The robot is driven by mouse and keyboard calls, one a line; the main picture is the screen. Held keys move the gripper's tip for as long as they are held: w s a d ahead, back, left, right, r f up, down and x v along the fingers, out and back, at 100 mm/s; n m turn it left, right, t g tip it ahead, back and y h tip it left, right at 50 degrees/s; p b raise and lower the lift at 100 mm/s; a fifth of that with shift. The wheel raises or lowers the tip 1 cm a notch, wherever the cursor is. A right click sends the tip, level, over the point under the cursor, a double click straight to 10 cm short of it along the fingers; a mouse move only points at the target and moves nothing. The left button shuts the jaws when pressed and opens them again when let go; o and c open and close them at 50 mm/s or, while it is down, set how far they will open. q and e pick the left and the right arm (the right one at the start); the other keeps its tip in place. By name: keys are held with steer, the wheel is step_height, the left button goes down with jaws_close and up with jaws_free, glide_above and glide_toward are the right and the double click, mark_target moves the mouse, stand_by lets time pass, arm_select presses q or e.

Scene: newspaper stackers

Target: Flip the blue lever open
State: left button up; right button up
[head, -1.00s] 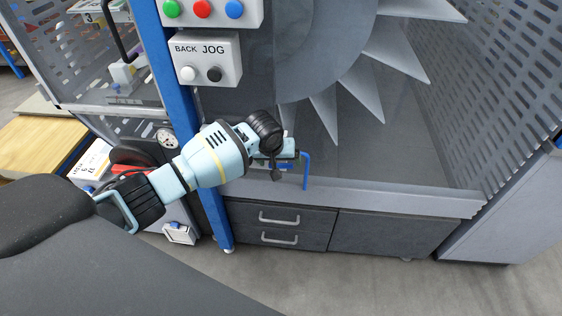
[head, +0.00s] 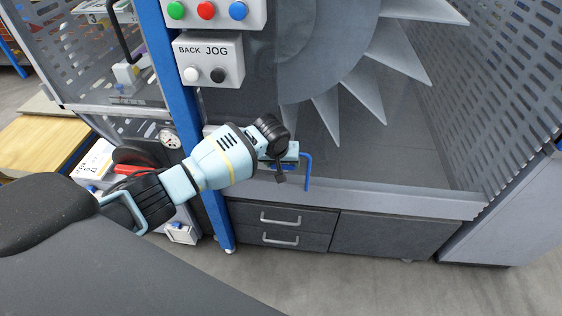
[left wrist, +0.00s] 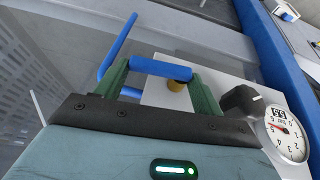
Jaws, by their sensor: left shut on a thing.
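The blue lever (head: 308,171) shows as a thin bent rod at the low front ledge of the machine, just right of my left gripper. Its free part hangs down over the ledge in the head view. In the left wrist view a blue bar of the lever (left wrist: 160,67) lies crosswise between the two green fingers of my left gripper (left wrist: 160,88), and the bent rod stands up at the left. My left gripper is shut on the lever. In the head view my wrist partly hides the fingers and the mount. My right gripper is not in view.
A pressure gauge (head: 169,138) and a black knob (left wrist: 241,101) sit close to my left gripper. A blue post (head: 180,100) stands left of it. The BACK/JOG button box (head: 209,60) is above. Drawers (head: 282,228) lie below. A large bladed wheel (head: 335,60) is behind.

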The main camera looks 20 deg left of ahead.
arm_select(q)
steer(key=shift+d+y+p, duration=0.2)
steer(key=shift+y+p, duration=0.1)
steer(key=shift+y, duration=0.1)
steer(key=shift+f, duration=0.2)
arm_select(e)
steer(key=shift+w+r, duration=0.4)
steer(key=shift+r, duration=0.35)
arm_select(q)
steer(key=o, duration=1)
steer(key=shift+c, duration=0.2)
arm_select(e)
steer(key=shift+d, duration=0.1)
arm_select(q)
steer(key=p+v, duration=0.2)
steer(key=v, duration=0.5)
steer(key=shift+r, duration=0.4)
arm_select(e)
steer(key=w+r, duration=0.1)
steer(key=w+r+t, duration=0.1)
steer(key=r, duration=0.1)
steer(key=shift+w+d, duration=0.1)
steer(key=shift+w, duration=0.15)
